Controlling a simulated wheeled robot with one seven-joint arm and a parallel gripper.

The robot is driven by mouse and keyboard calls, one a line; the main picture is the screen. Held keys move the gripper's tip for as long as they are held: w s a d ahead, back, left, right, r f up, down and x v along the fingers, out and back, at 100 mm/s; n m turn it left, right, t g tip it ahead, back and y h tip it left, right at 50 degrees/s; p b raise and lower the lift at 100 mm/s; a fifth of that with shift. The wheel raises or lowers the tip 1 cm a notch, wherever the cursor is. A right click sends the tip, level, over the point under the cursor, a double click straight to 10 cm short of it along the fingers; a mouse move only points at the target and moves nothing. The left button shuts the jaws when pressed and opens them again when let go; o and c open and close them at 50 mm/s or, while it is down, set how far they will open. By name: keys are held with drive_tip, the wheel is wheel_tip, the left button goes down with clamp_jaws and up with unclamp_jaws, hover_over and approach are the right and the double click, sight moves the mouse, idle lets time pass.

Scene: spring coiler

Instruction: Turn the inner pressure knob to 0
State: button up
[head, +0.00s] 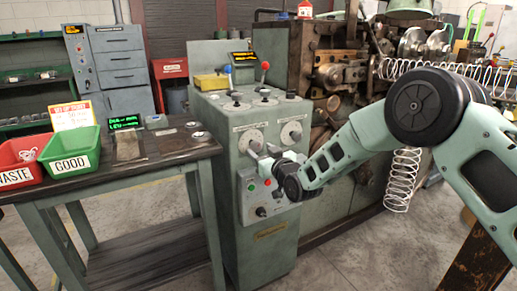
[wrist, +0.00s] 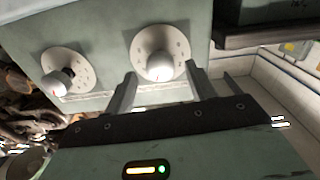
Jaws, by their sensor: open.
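Two round pale dials with white knobs sit on the upper front of the green control cabinet: the left dial (head: 250,140) and the right dial (head: 292,132). My gripper (head: 263,153) is open in front of the left dial, partly covering its lower edge. In the wrist view, turned over, that same dial's knob (wrist: 160,66) lies ahead between my open fingertips (wrist: 160,80), with no clear contact. The other dial's knob (wrist: 62,82) is left of my fingers. The scale numbers are too small to read. I cannot tell which knob is the inner one.
Red and blue levers stand on the cabinet top (head: 262,101), with buttons on its lower front panel (head: 262,186). A workbench (head: 120,166) with a green GOOD bin (head: 70,153) and red WASTE bin (head: 20,160) is at left. The spring coiler (head: 335,75) stands close at right.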

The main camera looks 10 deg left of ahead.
drive_tip(key=shift+x, duration=1.2)
drive_tip(key=c, duration=1)
